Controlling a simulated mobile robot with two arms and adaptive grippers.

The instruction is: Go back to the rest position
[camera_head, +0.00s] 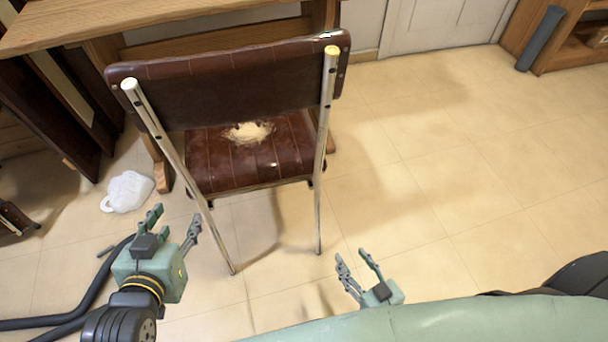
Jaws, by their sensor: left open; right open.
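My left gripper (173,228) is at the lower left, with its fingers spread open and nothing between them. My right gripper (355,264) is at the lower middle, close to my green body, also open and empty. Both point up the picture toward the chair. A brown chair (228,85) with metal legs stands just ahead, its back toward me and its seat torn. The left gripper is left of the chair's near left leg. The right gripper is right of and below its near right leg. No piano keys are in view.
A wooden table (150,22) stands behind the chair. A white bag-like object (128,191) lies on the floor left of the chair. A wooden shelf (567,45) and a grey cylinder (540,38) are at the upper right. The tiled floor (470,165) on the right is clear.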

